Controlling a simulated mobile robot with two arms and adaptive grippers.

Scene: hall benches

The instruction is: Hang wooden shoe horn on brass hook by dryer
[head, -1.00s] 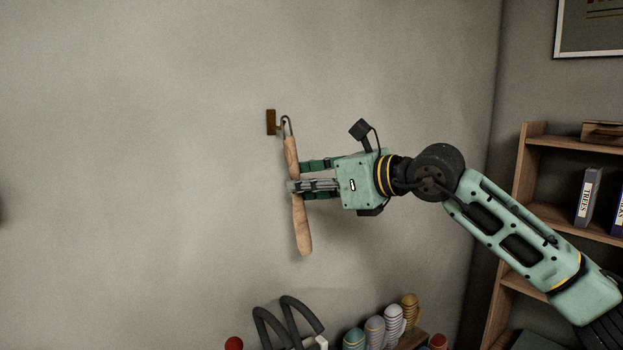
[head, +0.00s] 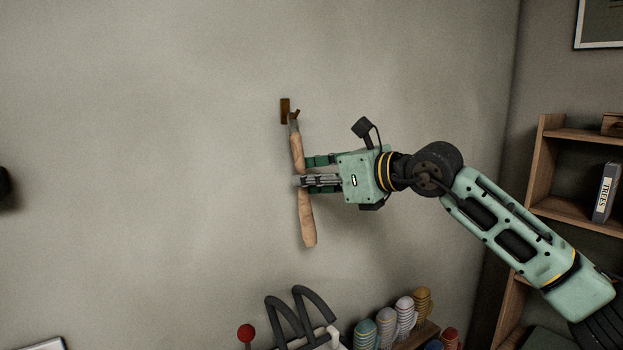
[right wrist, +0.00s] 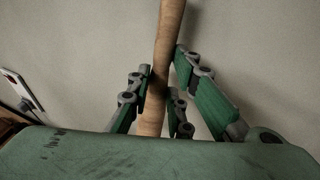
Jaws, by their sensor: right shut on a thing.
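The wooden shoe horn (head: 307,222) hangs nearly upright in front of the wall, its top leaning slightly left. My right gripper (head: 303,181) is shut around its middle from the right. The right wrist view shows the pale wooden shaft (right wrist: 164,60) between the green and grey fingers (right wrist: 158,92). The brass hook (head: 285,110) is fixed to the wall just above and left of the shoe horn's top, its prong pointing right. The top end meets the prong in the picture; whether its loop is around the prong cannot be told. My left gripper is not in view.
Below stand dark curved bars (head: 281,318), a red ball (head: 245,333) and several striped rounded objects (head: 404,314) on a wooden ledge. A wooden bookcase (head: 540,165) stands at right. The wall around the hook is clear. A wall socket (right wrist: 22,95) shows in the wrist view.

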